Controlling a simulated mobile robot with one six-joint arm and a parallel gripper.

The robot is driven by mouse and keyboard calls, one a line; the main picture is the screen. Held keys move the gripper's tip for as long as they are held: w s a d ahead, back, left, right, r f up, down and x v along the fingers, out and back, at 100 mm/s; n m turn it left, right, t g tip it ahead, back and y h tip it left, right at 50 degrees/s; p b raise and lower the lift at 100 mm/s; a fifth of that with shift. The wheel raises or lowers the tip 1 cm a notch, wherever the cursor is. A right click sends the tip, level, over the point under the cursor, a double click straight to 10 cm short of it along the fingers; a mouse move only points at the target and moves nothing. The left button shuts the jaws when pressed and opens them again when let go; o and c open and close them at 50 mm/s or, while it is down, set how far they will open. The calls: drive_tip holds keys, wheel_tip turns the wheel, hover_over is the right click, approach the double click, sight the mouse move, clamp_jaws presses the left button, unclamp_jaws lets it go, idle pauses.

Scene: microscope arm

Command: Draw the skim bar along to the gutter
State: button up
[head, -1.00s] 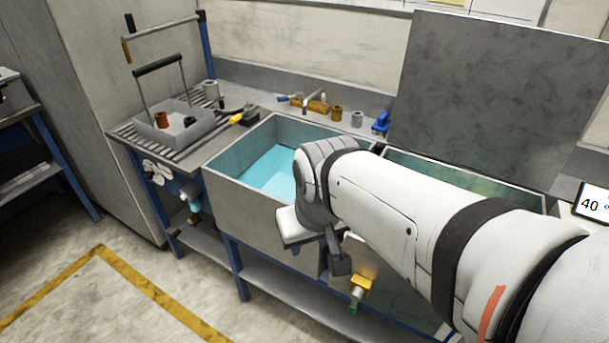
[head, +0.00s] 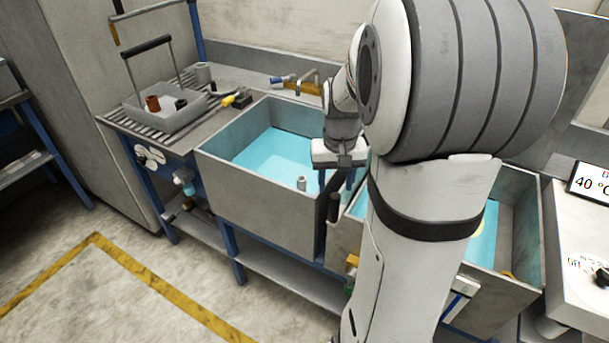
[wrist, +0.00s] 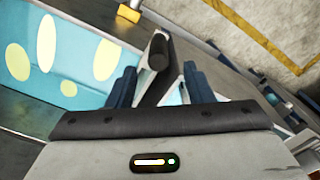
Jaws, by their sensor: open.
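My gripper (head: 337,188) points down over the wall between the two basins, its blue fingers apart. A dark rounded handle (head: 335,208), which looks like the skim bar's, shows just below and between the fingers. In the wrist view the handle (wrist: 157,52) with a grey end lies between the open fingers of my gripper (wrist: 160,74), not visibly clamped. The rest of the bar is hard to make out. The right basin's blue water (head: 483,238) is mostly hidden by my arm. In the wrist view the water carries several pale yellow patches (wrist: 46,44). I cannot pick out the gutter.
The left basin (head: 255,205) holds clear blue water, with a small grey cylinder (head: 302,184) at its front. A grey basket (head: 165,108) stands on the slatted drainboard. A tap (head: 310,80) is behind. Floor in front is clear.

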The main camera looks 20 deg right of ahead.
sight(335, 204)
drive_tip(key=shift+w+d+f, duration=0.1)
drive_tip(key=shift+d+f, duration=0.05)
drive_tip(key=shift+f, duration=0.25)
wheel_tip(335, 204, down, 7)
drive_tip(key=shift+f, duration=0.15)
clamp_jaws()
idle(0.4)
